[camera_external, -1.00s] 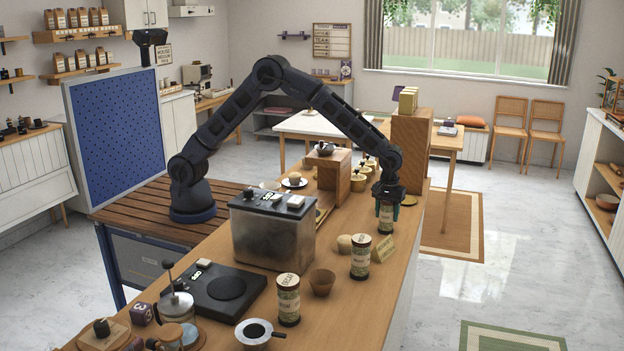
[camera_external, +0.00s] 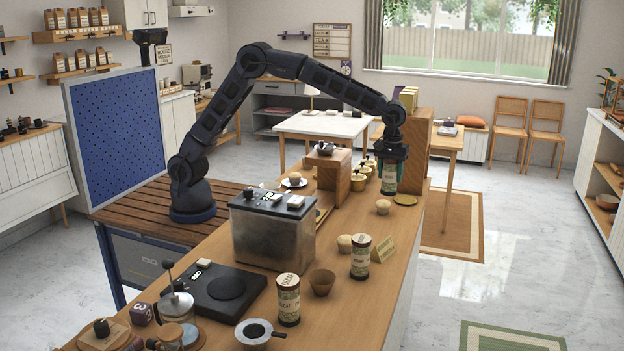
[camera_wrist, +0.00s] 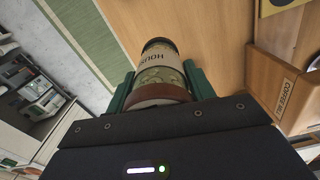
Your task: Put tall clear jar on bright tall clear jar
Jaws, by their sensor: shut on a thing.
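My gripper (camera_external: 391,165) is shut around a tall jar (camera_external: 390,182) with a pale label and green band. It holds the jar roughly upright above the far right part of the wooden counter (camera_external: 340,310). The wrist view shows the same jar (camera_wrist: 160,68) between my fingers, its label reading "HOUSE" or similar.
A round mat (camera_external: 405,199) and a small round tan object (camera_external: 383,207) lie below the held jar. A wooden sign (camera_external: 382,249), another tan object (camera_external: 345,243) and a brown cup (camera_external: 322,282) crowd the standing jars. A tall wooden block (camera_external: 416,150) rises behind my gripper.

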